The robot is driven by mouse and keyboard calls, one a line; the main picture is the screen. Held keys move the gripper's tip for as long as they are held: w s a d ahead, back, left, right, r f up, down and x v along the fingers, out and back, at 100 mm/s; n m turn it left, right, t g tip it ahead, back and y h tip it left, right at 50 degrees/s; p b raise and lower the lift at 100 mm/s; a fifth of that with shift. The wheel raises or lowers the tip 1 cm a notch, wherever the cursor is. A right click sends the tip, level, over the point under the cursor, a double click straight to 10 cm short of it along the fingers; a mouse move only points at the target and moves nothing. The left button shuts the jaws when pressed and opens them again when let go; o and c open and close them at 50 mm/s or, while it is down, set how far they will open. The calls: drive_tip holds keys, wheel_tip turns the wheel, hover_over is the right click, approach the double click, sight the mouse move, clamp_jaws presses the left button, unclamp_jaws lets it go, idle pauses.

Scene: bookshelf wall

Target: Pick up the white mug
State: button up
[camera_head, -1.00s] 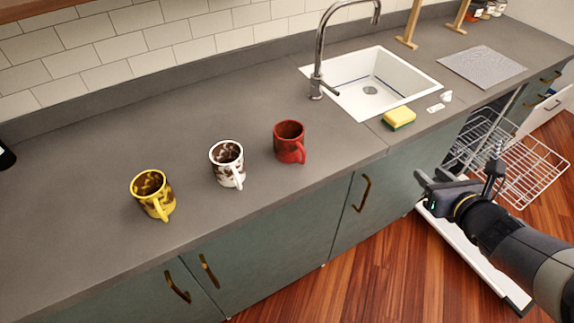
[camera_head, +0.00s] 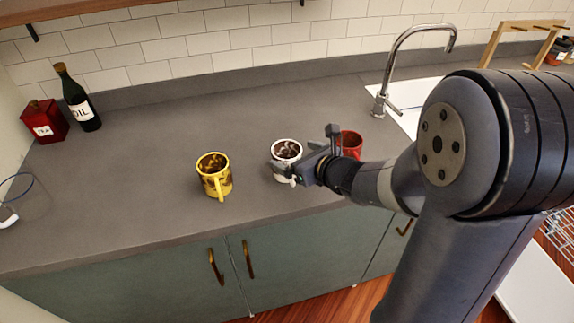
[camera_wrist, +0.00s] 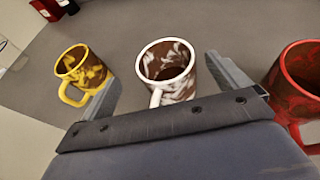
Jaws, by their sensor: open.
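The white mug (camera_head: 287,158) has brown marbled patches and stands upright on the grey counter. In the wrist view the white mug (camera_wrist: 167,72) sits between the two spread fingers of my gripper (camera_wrist: 170,85), with its handle towards the palm. My gripper (camera_head: 296,168) is open and low over the counter at the mug's near right side. In the head view it covers part of the mug. I cannot tell whether a finger touches the mug.
A yellow mug (camera_head: 215,175) stands left of the white mug. A red mug (camera_head: 351,144) stands close on the right, partly behind my gripper. An oil bottle (camera_head: 77,98) and a red tea tin (camera_head: 44,121) stand at the back left. The faucet (camera_head: 391,75) is behind right.

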sight(279, 147)
drive_tip(key=shift+d+p+x, duration=0.25)
drive_tip(key=shift+p+x, duration=0.15)
drive_tip(key=shift+x, duration=2.1)
drive_tip(key=shift+w, duration=0.1)
drive_tip(key=c, duration=1.7)
